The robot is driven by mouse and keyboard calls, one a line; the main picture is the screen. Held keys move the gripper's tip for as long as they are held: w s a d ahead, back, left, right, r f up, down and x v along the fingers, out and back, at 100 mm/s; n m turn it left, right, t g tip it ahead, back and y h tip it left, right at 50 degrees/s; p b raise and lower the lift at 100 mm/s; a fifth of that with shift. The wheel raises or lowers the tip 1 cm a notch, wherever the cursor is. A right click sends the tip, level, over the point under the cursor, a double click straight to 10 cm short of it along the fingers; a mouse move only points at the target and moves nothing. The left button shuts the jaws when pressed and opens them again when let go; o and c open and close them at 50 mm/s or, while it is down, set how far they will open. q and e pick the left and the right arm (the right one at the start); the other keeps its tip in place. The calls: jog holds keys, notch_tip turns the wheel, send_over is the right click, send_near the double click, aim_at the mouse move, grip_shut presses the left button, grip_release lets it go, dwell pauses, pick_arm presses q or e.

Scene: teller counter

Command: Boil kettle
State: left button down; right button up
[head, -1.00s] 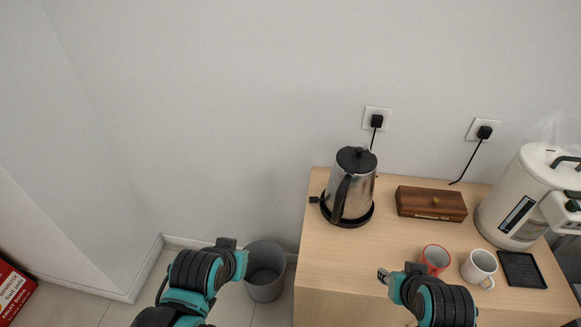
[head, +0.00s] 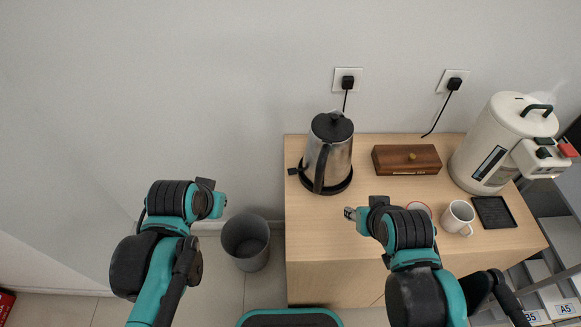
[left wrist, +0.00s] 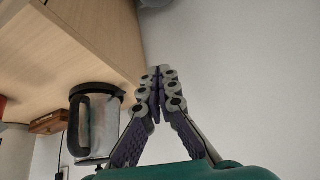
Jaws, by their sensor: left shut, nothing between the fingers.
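The steel kettle (head: 339,158) with black lid and handle stands upright on its black round base (head: 340,187) on the wooden counter. A small black tab shows at the base's left side. The kettle also shows in the left wrist view (left wrist: 105,127), past the fingers. My left gripper (left wrist: 157,78) is shut and empty; in the head view its arm is left of the counter, apart from the kettle. My right gripper (head: 349,213) is over the counter's front part, below and right of the kettle, not touching it; its fingers are too small to read.
A wooden box (head: 406,160), a white mug (head: 458,217), a black tray (head: 494,212) and a large white steaming dispenser (head: 500,143) stand to the right. A red-rimmed mug (head: 419,207) is partly hidden by my right arm. A grey bin (head: 246,243) stands left of the counter.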

pick_arm(q)
jog(key=w+d+r+m+g+p, duration=0.1)
jog(key=w+d+r+m+p, duration=0.2)
jog(key=w+r+m, duration=0.15)
jog(key=m+g+p, duration=0.5)
jog(key=m+p, duration=0.4)
jog(key=m, duration=0.3)
send_over(290, 171)
jog(key=a, duration=0.1)
notch_tip(290, 171, down, 7)
jog(key=shift+f+n+h, duration=0.1)
jog(key=shift+n+h, duration=0.15)
jog(key=shift+h, duration=0.15)
jog(key=shift+d+f+b, duration=0.15)
jog(key=shift+f+b, duration=1)
jog(key=shift+f, duration=0.6)
jog(key=shift+d+f+b, duration=0.15)
jog(key=shift+f+b, duration=0.95)
jog(key=shift+f, duration=0.6)
